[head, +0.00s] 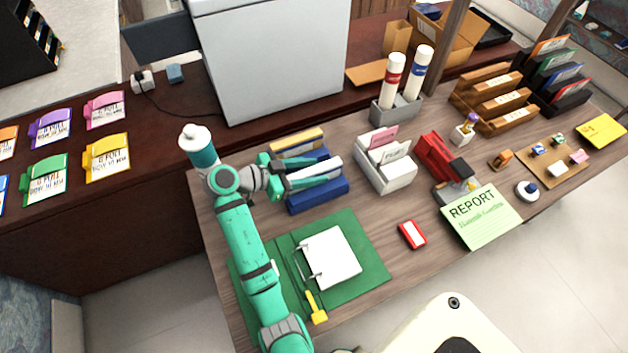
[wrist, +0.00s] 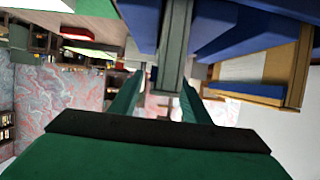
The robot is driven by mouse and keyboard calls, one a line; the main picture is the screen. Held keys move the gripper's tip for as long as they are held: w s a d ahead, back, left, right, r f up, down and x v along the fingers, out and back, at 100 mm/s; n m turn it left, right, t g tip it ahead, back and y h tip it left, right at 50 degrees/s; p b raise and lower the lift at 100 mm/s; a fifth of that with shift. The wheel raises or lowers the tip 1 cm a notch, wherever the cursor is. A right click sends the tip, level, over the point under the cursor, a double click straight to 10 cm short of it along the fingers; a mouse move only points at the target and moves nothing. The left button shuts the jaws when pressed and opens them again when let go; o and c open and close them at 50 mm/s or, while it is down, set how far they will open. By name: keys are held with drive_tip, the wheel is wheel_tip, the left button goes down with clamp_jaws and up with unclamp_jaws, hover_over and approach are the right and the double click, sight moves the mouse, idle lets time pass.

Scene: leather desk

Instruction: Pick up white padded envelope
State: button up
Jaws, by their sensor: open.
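A white flat piece that looks like the white padded envelope (head: 325,167) stands in a blue slotted holder (head: 318,198) at the left part of the desk. My gripper (head: 312,171) reaches in from the left with its green fingers at the holder, beside the white piece. The fingers are open. They partly cover the white piece, and I cannot tell whether they touch it. In the wrist view, the two fingers (wrist: 161,95) stand apart, with blue holder walls (wrist: 240,35) above them. I cannot make out the white envelope for sure in that view.
A tan envelope (head: 298,143) stands at the holder's back. A large white box (head: 270,60) rises behind it. A grey-white tray of cards (head: 388,176) stands to the right.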

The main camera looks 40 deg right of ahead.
drive_tip(key=shift+s+d+f, duration=0.1)
drive_tip(key=shift+d+f, duration=0.1)
drive_tip(key=shift+d, duration=0.2)
clamp_jaws()
drive_tip(key=shift+r, duration=0.1)
